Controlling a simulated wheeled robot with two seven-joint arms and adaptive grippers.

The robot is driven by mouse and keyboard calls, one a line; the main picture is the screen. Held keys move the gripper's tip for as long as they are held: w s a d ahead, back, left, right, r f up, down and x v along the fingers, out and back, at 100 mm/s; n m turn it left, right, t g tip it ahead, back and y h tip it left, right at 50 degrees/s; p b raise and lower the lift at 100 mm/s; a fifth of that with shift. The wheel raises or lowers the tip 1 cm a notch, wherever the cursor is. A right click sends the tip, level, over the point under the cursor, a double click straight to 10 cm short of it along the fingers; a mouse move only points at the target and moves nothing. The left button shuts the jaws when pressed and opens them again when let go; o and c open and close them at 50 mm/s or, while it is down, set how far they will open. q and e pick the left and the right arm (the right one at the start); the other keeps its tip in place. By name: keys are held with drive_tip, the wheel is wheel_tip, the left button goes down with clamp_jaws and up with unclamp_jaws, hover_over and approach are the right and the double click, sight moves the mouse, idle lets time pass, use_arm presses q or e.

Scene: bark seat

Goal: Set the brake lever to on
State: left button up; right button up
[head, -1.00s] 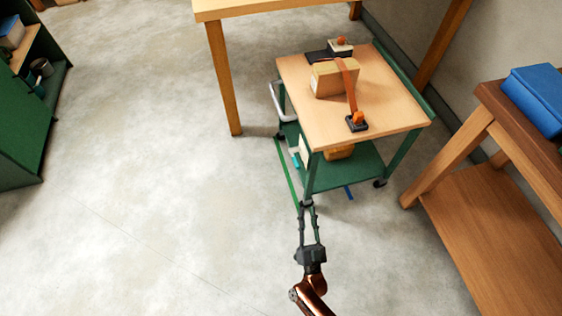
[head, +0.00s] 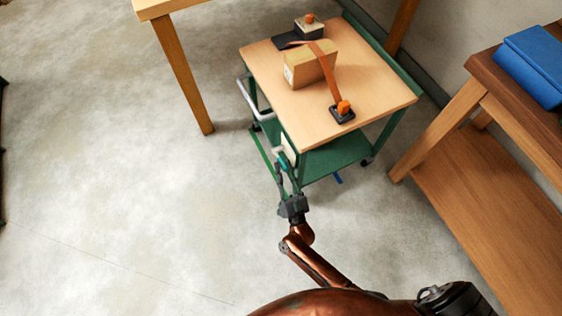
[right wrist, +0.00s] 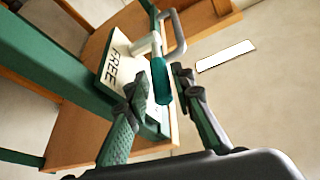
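The brake lever (right wrist: 160,80) has a teal grip on a pale shaft. It is mounted beside a white plate (right wrist: 117,62) that reads FREE, on the corner of the green cart (head: 330,155). In the head view the lever (head: 284,160) is small and partly hidden by my gripper. My right gripper (head: 288,168) is at that corner. In the right wrist view its fingers (right wrist: 157,84) are apart, with the teal grip between the tips; a gap shows, and contact cannot be told. My left gripper is not in view.
The cart's wooden top (head: 375,85) carries a box (head: 308,66) under an orange strap. A grey handle (head: 247,100) sticks out at its left. A wooden bench (head: 490,185) stands right, a table leg (head: 185,80) behind left. The floor to the left is clear.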

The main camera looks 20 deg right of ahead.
drive_tip(key=shift+x, duration=0.9)
drive_tip(key=shift+c, duration=0.2)
drive_tip(key=shift+s, duration=0.1)
clamp_jaws()
